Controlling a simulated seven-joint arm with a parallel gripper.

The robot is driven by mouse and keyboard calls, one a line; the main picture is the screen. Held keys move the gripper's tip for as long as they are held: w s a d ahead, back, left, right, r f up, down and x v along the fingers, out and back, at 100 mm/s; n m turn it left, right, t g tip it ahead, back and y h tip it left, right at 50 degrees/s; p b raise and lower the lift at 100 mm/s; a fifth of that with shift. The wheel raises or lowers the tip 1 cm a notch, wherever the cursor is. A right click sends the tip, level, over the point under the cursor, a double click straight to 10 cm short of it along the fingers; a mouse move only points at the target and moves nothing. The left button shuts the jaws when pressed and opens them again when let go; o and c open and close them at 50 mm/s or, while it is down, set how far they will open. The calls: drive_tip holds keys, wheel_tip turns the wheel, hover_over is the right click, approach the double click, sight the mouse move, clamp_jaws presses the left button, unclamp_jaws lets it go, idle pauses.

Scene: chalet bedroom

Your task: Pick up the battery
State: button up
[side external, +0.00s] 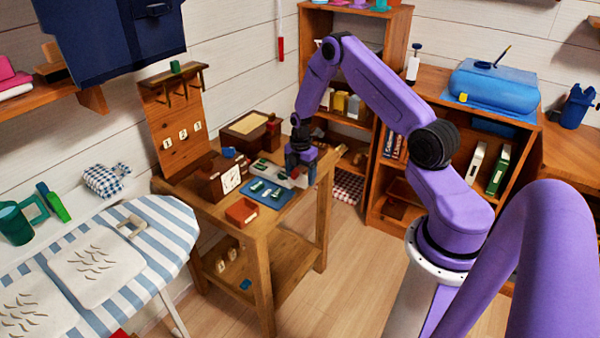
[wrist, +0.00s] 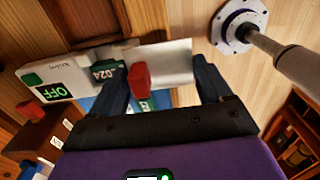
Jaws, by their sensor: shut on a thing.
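My gripper (side external: 300,175) is low over the right end of the small wooden table (side external: 262,228). In the wrist view its dark fingers (wrist: 163,88) stand apart on a pale block (wrist: 172,62) with a red piece (wrist: 140,82) on it. The block's far side is hidden by the fingers, and I cannot tell for sure that it is the battery. Small green-and-white pieces lie on a blue mat (side external: 283,199) beside my gripper.
A white-faced clock (side external: 231,179), a red tray (side external: 241,212) and a wooden box (side external: 252,128) crowd the table. A tall wooden panel (side external: 170,137) stands at its back left. A striped ironing board (side external: 160,232) is to the left. Open floor (side external: 345,260) lies right of the table.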

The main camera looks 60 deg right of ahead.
drive_tip(key=o, duration=1.1)
drive_tip(key=shift+o, duration=0.2)
